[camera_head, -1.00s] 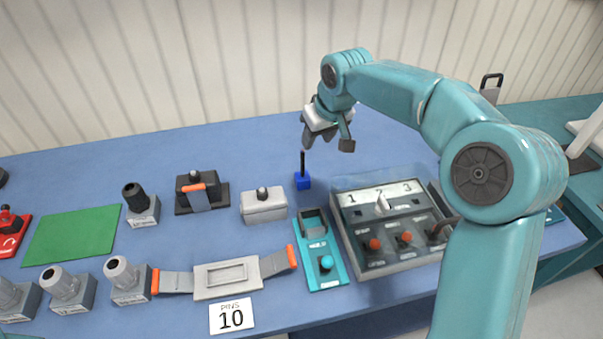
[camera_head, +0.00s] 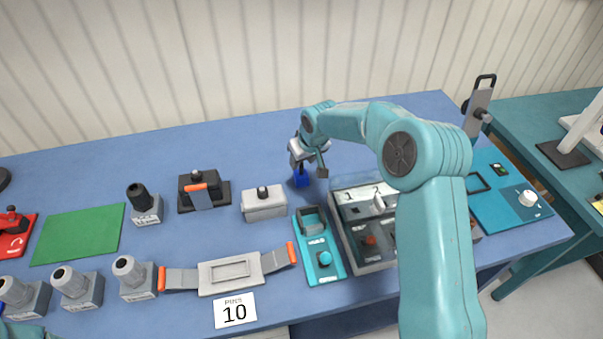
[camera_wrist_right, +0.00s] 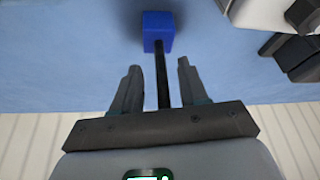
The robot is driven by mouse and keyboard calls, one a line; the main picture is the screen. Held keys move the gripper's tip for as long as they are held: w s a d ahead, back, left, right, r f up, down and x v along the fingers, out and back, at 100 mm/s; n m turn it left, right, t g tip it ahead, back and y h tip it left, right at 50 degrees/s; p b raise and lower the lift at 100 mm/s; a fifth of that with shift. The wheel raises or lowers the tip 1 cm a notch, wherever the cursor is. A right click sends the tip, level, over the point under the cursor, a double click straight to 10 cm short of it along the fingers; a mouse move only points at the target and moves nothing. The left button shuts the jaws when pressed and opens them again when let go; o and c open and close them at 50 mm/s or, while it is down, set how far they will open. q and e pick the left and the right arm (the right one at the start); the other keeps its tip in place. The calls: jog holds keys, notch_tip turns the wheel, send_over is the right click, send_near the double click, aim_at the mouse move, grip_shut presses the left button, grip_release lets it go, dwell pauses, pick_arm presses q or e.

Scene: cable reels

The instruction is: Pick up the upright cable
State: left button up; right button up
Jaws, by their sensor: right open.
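The upright cable (camera_wrist_right: 161,75) is a thin black rod standing in a small blue block (camera_head: 301,181) on the blue table. In the head view my right gripper mostly hides the cable. My right gripper (camera_head: 309,169) is open, low over the block at the back of the table. In the right wrist view its two fingers (camera_wrist_right: 159,68) lie on either side of the cable, with visible gaps, and the blue block (camera_wrist_right: 158,31) is beyond the fingertips. My left gripper is out of view.
A grey box with a knob (camera_head: 264,203) stands left of the block. A teal device (camera_head: 318,252) and a grey control panel (camera_head: 369,259) stand in front, the panel partly hidden by my right arm.

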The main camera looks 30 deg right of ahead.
jog(key=shift+x, duration=0.85)
jog(key=shift+a, duration=0.1)
grip_shut()
jog(key=shift+w, duration=0.1)
dwell(0.5)
